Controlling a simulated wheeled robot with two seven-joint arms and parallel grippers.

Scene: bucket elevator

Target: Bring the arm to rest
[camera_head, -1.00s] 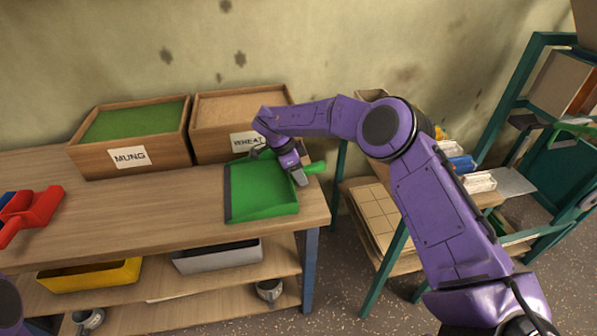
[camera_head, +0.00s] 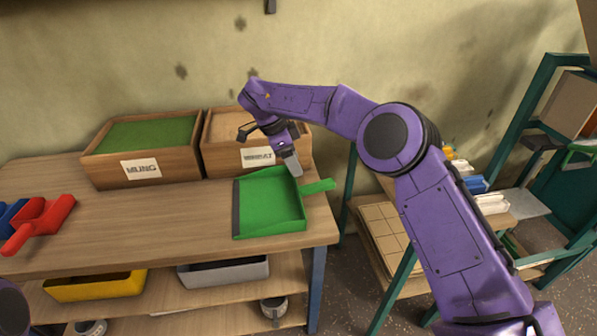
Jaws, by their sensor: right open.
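My right arm comes in from the right and reaches over the workbench. Its gripper (camera_head: 270,152) is open and empty, above the back edge of the green dustpan-like scoop and in front of the wheat box. The green scoop (camera_head: 268,207) lies on the bench (camera_head: 150,225) near its right end, its handle pointing right and clear of the fingers. My left gripper is not in view; only a dark purple part of mine shows at the lower left edge.
A mung box (camera_head: 140,168) and a wheat box (camera_head: 222,160) stand at the bench's back. Red (camera_head: 42,222) and blue scoops lie at left. Yellow (camera_head: 95,287) and grey bins (camera_head: 222,272) sit on the shelf below. A green-framed stand with a gridded board (camera_head: 385,232) is at right.

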